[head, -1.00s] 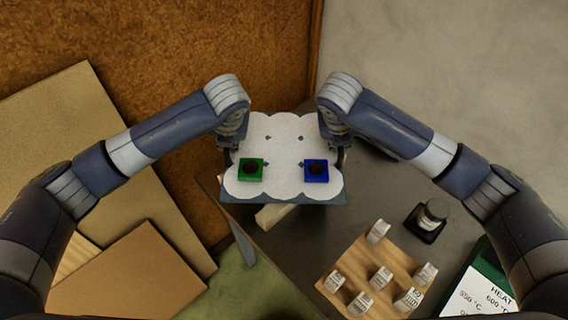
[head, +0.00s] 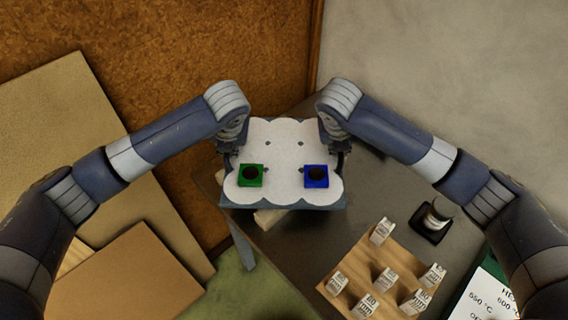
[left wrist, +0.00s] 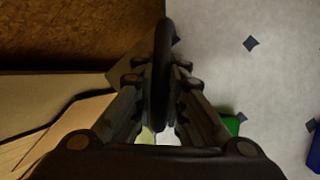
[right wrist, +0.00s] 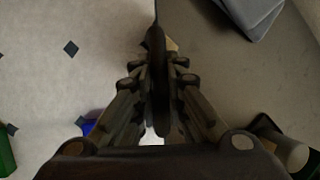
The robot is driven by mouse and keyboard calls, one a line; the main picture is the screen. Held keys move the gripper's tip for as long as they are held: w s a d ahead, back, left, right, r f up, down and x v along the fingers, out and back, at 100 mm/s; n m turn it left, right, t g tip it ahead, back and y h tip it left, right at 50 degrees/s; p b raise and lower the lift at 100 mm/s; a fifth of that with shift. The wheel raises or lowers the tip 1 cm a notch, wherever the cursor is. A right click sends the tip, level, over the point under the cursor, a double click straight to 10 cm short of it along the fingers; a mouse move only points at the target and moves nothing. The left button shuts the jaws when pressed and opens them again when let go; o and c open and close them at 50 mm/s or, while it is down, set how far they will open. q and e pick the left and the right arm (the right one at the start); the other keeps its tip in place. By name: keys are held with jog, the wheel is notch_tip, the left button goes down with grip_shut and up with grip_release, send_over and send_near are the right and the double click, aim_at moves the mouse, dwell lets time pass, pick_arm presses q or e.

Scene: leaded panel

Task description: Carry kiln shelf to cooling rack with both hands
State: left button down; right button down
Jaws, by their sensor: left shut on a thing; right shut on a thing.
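The kiln shelf (head: 284,206) is a grey plate with a white scalloped surface, in the middle of the head view. The wrist views show the fingers closed on a dark bar at the left (left wrist: 162,75) and right (right wrist: 157,80) edges. I cannot pick out the cooling rack with certainty.
Below the shelf is a dark table (head: 300,240) with a pale wooden strip (head: 268,217) partly hidden. Boards (head: 60,140) lean at left.

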pick_arm(q)
jog(key=shift+w+f+b, duration=0.1)
jog(key=shift+f+b, duration=0.3)
jog(key=shift+b, duration=0.05)
pick_arm(e)
jog(key=shift+w+f, duration=0.1)
jog(key=shift+f, duration=0.3)
pick_arm(q)
jog(key=c, duration=1.9)
grip_release()
jog(key=shift+f, duration=0.2)
jog(key=shift+c, duration=0.2)
pick_arm(e)
jog(key=c, duration=1.9)
grip_release()
jog(key=shift+f, duration=0.2)
jog(key=shift+c, duration=0.2)
pick_arm(q)
jog(key=o, duration=0.3)
jog(key=shift+s, duration=0.2)
pick_arm(e)
jog(key=o, duration=0.3)
jog(key=shift+s+r, duration=0.1)
jog(key=shift+s, duration=0.1)
pick_arm(q)
jog(key=shift+s+r, duration=0.15)
pick_arm(e)
jog(key=shift+s, duration=0.15)
